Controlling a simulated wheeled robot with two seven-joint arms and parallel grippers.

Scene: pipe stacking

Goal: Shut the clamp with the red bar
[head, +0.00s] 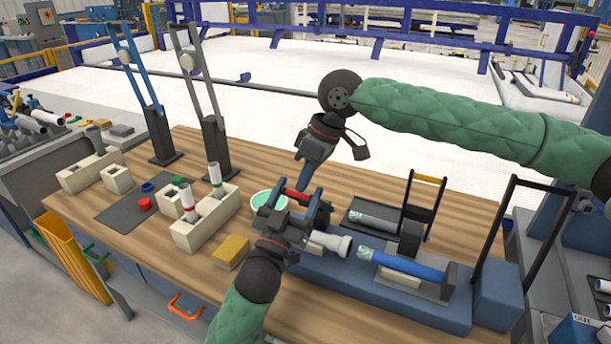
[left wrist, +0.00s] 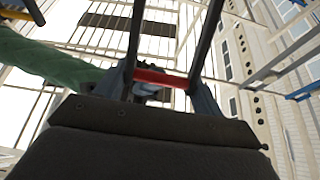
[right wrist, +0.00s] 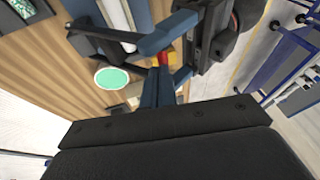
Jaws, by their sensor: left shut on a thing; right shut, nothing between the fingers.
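The red bar (head: 296,196) joins the arms of a clamp at the left end of the blue-grey fixture (head: 345,298). It also shows in the left wrist view (left wrist: 162,78) and the right wrist view (right wrist: 163,57). My left gripper (head: 297,222) is at this clamp, its fingers spread about the red bar and shut on it; the exact contact is partly hidden. My right gripper (head: 305,185) is shut and empty, pointing down close to the red bar from behind. A blue pipe (head: 402,262) lies in the fixture, with a whitish fitting (head: 332,243) to its left.
A clamp with a yellow bar (head: 430,178) and one with a black bar (head: 542,184) stand upright on the right. A green-filled bowl (head: 268,202) and yellow sponge (head: 231,251) lie to the left. A grey pipe (head: 373,219) lies on a dark tray behind.

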